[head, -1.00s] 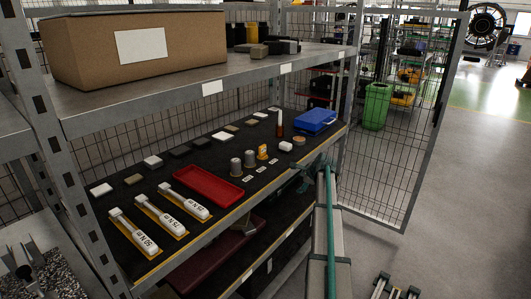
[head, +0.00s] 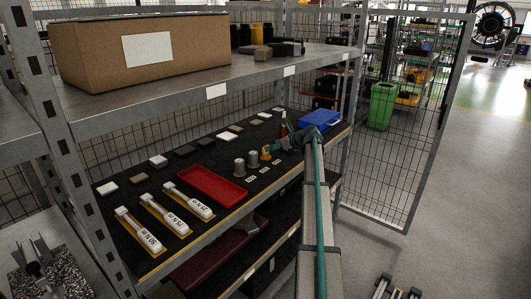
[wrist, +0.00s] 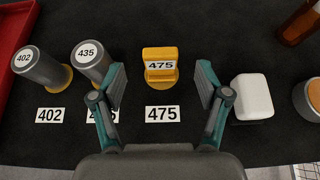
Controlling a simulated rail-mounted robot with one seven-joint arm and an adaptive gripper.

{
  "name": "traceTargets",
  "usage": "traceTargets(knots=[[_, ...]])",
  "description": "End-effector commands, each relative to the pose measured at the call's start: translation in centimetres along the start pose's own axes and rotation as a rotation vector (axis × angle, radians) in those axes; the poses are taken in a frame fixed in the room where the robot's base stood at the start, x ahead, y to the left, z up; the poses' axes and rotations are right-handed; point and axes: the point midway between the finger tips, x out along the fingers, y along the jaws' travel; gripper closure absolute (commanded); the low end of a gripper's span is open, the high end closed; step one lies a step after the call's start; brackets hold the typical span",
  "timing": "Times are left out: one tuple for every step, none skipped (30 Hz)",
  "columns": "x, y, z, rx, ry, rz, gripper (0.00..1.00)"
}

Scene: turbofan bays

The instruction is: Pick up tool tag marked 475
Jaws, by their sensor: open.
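The yellow tool tag marked 475 (wrist: 160,64) stands upright on the dark shelf mat in the wrist view, behind a white 475 label (wrist: 162,113). In the head view the tag (head: 265,154) is small and close to my gripper. My gripper (wrist: 161,85) is open, its two teal-and-grey fingers on either side of the tag and apart from it. In the head view my gripper (head: 272,149) reaches over the shelf from the right; its fingers are too small there to make out clearly.
Grey cylinders marked 435 (wrist: 91,58) and 402 (wrist: 40,68) stand left of the tag, 435 close to the left finger. A white block (wrist: 252,97) sits just right of the right finger. A red tray (head: 212,185) lies further left, a blue case (head: 320,119) right. The upper shelf (head: 215,92) is above.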

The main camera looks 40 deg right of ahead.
Motion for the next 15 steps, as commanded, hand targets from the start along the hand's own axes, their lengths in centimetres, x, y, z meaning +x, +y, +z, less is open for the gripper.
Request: traceTargets(knots=[[0.3, 0.0, 0.0, 0.0, 0.001, 0.0, 0.25], [0.4, -0.1, 0.0, 0.0, 0.001, 0.0, 0.25], [0.6, -0.1, 0.0, 0.0, 0.001, -0.001, 0.25], [0.8, -0.1, 0.0, 0.0, 0.001, -0.001, 0.25], [0.9, -0.1, 0.0, 0.0, 0.001, -0.001, 0.25], [1.3, -0.1, 0.1, 0.0, 0.001, -0.001, 0.25], [1.6, -0.1, 0.1, 0.0, 0.001, -0.001, 0.25], [2.0, -0.1, 0.1, -0.001, 0.002, 0.0, 0.25], [2.5, -0.1, 0.2, -0.001, 0.002, 0.001, 0.25], [3.0, -0.1, 0.3, -0.001, 0.002, 0.001, 0.25], [3.4, -0.1, 0.3, -0.001, 0.002, 0.001, 0.25], [4.0, -0.1, 0.2, -0.001, 0.002, 0.0, 0.25], [4.4, -0.1, 0.1, -0.001, 0.002, 0.0, 0.25], [4.8, -0.1, 0.1, -0.001, 0.002, 0.0, 0.25], [5.1, -0.1, 0.1, -0.001, 0.002, 0.0, 0.25]])
